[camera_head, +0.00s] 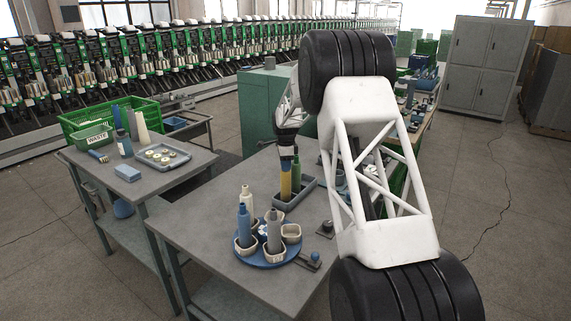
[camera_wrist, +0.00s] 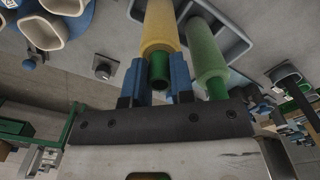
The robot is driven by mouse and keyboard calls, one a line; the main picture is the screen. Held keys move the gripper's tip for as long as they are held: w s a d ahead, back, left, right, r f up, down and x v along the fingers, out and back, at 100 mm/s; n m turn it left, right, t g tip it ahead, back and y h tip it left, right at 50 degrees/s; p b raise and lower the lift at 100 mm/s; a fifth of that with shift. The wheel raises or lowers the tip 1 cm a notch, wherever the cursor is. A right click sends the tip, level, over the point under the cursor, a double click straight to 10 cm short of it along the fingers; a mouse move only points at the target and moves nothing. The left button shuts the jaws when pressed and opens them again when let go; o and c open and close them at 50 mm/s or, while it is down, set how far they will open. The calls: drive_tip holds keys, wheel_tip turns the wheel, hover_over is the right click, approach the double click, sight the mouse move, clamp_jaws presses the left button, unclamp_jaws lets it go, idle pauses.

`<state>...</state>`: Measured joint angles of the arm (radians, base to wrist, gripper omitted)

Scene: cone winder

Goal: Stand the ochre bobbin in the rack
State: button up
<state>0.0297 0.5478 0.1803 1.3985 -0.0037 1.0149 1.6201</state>
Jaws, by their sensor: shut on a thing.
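The ochre bobbin (camera_head: 286,184) is upright below my gripper (camera_head: 287,157), its lower end over or inside the grey rack (camera_head: 303,194). I cannot tell whether it touches the rack's floor. In the wrist view the ochre bobbin (camera_wrist: 160,28) has a dark green end between the blue fingers of my gripper (camera_wrist: 159,80), which is shut on it. A green bobbin (camera_head: 296,172) stands in the rack beside the ochre one. In the wrist view, the green bobbin (camera_wrist: 205,58) is just right of the right finger, and the rack's rim (camera_wrist: 237,45) shows behind.
A blue round tray (camera_head: 262,262) with cups and several blue, grey and cream bobbins stands left of the rack. A small dark fixture (camera_head: 326,228) sits on the table to its right. Another table (camera_head: 170,182) at left holds a green crate (camera_head: 75,121) and a grey tray (camera_head: 180,160).

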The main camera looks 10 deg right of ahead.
idle(0.4)
drive_tip(key=o, duration=0.9)
drive_tip(key=shift+o, duration=0.2)
drive_tip(key=shift+r, duration=3.85)
drive_tip(key=shift+r, duration=0.1)
